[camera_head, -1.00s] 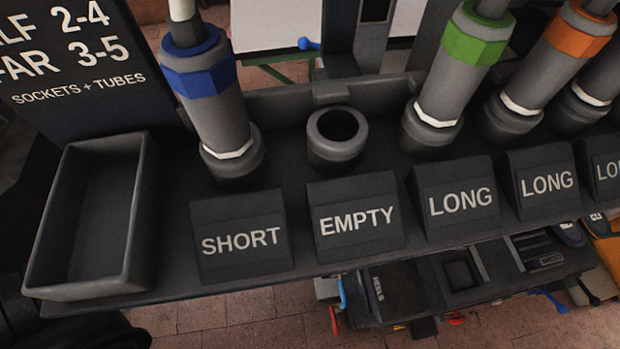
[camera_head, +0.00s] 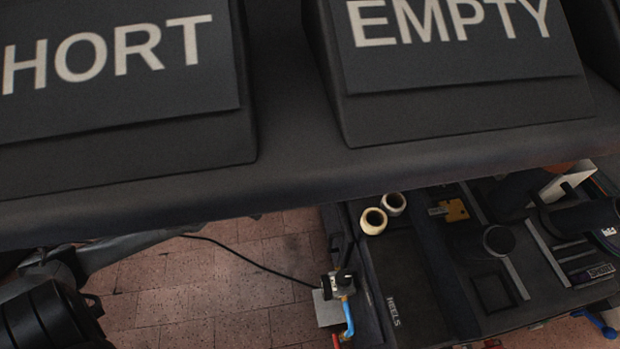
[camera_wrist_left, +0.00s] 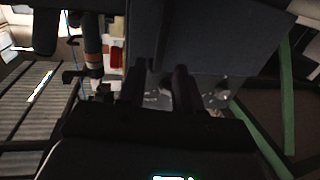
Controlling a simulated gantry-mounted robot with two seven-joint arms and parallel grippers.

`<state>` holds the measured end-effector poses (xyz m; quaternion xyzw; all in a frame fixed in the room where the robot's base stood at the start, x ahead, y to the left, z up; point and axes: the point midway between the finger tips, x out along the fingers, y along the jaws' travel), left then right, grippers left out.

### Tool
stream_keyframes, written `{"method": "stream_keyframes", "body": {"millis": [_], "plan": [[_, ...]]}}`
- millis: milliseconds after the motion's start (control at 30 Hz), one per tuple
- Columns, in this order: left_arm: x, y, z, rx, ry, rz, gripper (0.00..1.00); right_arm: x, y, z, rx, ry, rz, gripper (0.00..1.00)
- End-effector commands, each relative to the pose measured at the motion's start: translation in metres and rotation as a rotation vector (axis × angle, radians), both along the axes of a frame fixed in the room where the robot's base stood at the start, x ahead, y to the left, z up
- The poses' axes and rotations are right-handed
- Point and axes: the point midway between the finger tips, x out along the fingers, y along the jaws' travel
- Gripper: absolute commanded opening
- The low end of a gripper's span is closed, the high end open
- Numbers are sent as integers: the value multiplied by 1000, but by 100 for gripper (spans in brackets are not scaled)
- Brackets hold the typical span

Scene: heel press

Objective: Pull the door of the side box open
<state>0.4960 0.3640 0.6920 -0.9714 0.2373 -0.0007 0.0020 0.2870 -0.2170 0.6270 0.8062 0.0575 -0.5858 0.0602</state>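My left gripper (camera_wrist_left: 160,78) shows in the left wrist view as two dark fingers with a gap between them. A grey-blue panel (camera_wrist_left: 225,45) stands just past the fingertips; it may be the side box, but I cannot tell for sure. A thin dark upright shape lies by the fingertips, and I cannot tell whether it is a handle or whether it is touched. No door is clearly visible in the head view. Part of my left arm shows there at the lower left, its gripper out of sight. My right gripper is in neither view.
A dark rack with a SHORT label (camera_head: 110,60) and an EMPTY label (camera_head: 450,40) fills the top of the head view. Below it lies a tool tray (camera_head: 410,275) with two pale rings (camera_head: 374,221). Green bars (camera_wrist_left: 270,140) stand right in the wrist view.

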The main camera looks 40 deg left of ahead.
Motion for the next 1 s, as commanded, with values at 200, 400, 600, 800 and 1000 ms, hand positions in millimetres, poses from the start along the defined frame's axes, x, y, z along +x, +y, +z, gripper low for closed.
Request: {"method": "stream_keyframes", "body": {"millis": [200, 400, 600, 800, 1000], "plan": [[29, -15, -2, 0, -3, -1, 34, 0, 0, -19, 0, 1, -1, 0], [45, -24, -1, -1, -2, -1, 34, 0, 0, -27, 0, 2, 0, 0], [51, -27, -1, 0, 1, -1, 34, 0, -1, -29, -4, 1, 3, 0], [52, -28, 0, 0, 1, 0, 34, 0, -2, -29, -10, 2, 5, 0], [52, -27, 0, 0, 1, 0, 14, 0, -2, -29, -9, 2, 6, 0]]}}
